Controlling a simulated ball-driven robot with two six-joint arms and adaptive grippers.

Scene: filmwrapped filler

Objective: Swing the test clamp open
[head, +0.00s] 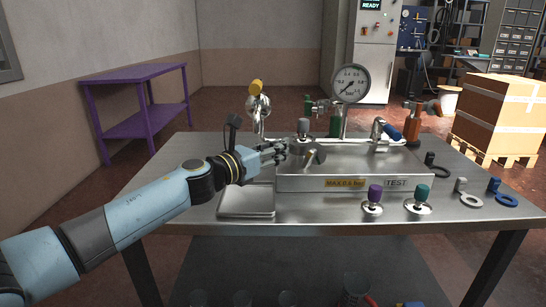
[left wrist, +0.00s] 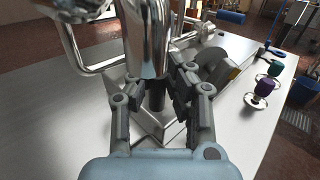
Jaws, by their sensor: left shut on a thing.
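My left gripper (head: 280,151) reaches in from the left to the left end of the metal test bench (head: 350,184). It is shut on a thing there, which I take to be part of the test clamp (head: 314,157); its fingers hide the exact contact. In the left wrist view, the fingers (left wrist: 158,88) stand either side of a shiny chrome cylinder with a dark lower end (left wrist: 157,97). A rounded grey part (left wrist: 214,64) lies just right of the right finger. My right gripper shows in neither view.
A pressure gauge (head: 351,83) rises behind the bench. Purple (head: 374,193) and green (head: 421,191) knobs stand in front. The table's left side is clear.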

